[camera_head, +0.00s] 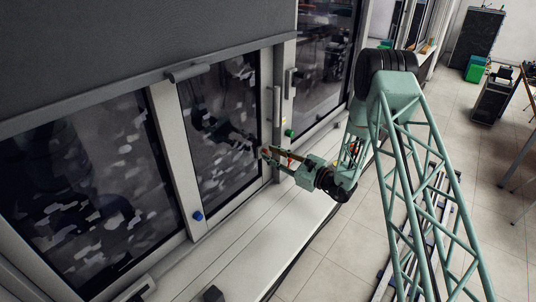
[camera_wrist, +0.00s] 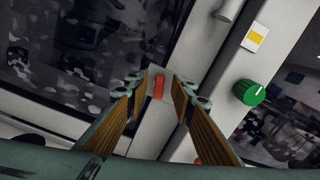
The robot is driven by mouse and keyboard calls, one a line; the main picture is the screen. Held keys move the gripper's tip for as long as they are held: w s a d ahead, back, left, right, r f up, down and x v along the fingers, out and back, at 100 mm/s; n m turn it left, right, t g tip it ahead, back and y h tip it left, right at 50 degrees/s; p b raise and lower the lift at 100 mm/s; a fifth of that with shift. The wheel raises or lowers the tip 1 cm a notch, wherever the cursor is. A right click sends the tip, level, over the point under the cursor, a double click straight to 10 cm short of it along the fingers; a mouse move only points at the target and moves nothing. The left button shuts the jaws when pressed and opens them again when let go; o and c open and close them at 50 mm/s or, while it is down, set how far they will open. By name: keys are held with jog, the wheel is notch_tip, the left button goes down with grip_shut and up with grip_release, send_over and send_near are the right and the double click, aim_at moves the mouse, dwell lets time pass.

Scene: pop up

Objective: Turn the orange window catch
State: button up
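The orange window catch (camera_wrist: 158,87) is a small upright bar on the light window frame, near the middle of the wrist view. My gripper (camera_wrist: 161,92) is open, with one finger on each side of the catch and a gap showing on both sides. I cannot tell how deep the fingertips reach around it. In the head view my gripper (camera_head: 269,156) is at the frame post on the right edge of the middle window pane. The catch is too small there to make out clearly.
A green knob (camera_wrist: 249,92) and a yellow-white label (camera_wrist: 255,37) are on the frame to the right of the catch. A grey handle (camera_wrist: 228,10) is above. A blue knob (camera_head: 198,216) is lower left. A pale ledge (camera_head: 235,250) runs below the windows.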

jog(key=shift+x, duration=0.95)
jog(key=shift+c, duration=0.7)
grip_shut()
